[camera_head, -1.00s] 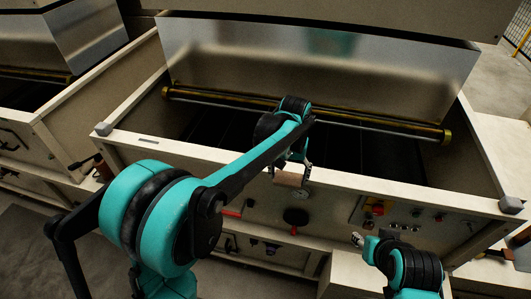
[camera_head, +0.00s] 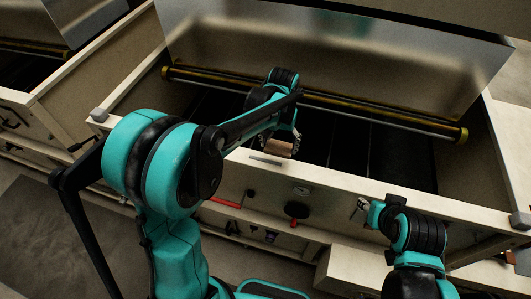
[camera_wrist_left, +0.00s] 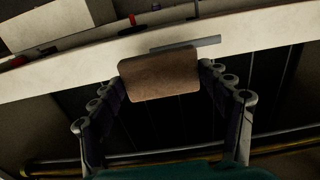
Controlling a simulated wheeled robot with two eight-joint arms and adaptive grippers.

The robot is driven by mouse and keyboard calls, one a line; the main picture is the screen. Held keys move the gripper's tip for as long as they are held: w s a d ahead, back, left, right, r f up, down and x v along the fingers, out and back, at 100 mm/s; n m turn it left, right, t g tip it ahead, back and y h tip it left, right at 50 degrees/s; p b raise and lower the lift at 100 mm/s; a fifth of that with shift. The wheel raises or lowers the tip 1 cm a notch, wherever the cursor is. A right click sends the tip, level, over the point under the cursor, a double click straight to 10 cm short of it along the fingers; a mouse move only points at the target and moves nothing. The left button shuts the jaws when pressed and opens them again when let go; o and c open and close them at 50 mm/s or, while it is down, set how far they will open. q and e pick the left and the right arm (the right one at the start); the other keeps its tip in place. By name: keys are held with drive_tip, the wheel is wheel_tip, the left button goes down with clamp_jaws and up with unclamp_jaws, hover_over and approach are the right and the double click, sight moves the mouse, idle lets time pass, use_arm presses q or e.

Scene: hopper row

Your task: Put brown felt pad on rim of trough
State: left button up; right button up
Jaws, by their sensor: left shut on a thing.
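The brown felt pad (camera_head: 278,149) is a small flat block held between the fingertips of my left gripper (camera_head: 281,144). In the left wrist view the pad (camera_wrist_left: 160,76) is gripped at its two short ends, and it overlaps the inner edge of the rim in the picture. The trough's pale front rim (camera_head: 345,190) runs across the head view; whether the pad touches it I cannot tell. A grey strip lies on the rim (camera_wrist_left: 60,75) close to the pad. My right gripper (camera_head: 360,207) is in front of the trough, low right; its fingers are too small to read.
The dark trough interior (camera_head: 385,155) lies behind the rim, with a brass roller (camera_head: 390,120) and a metal hopper sheet (camera_head: 330,60) beyond. The grey strip (camera_head: 265,160) is on the rim. A black knob (camera_head: 296,210) and a red handle (camera_head: 222,203) are on the front panel.

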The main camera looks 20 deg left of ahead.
use_arm(q)
hover_over(265, 161)
wheel_tip(265, 161, down, 3)
drive_tip(key=shift+w, duration=0.15)
wheel_tip(265, 161, down, 3)
drive_tip(key=shift+f+p, duration=0.15)
drive_tip(key=shift+p, duration=0.25)
drive_tip(key=shift+f, duration=0.3)
drive_tip(key=shift+f, duration=0.1)
drive_tip(key=o, duration=1)
drive_tip(key=shift+o, duration=0.2)
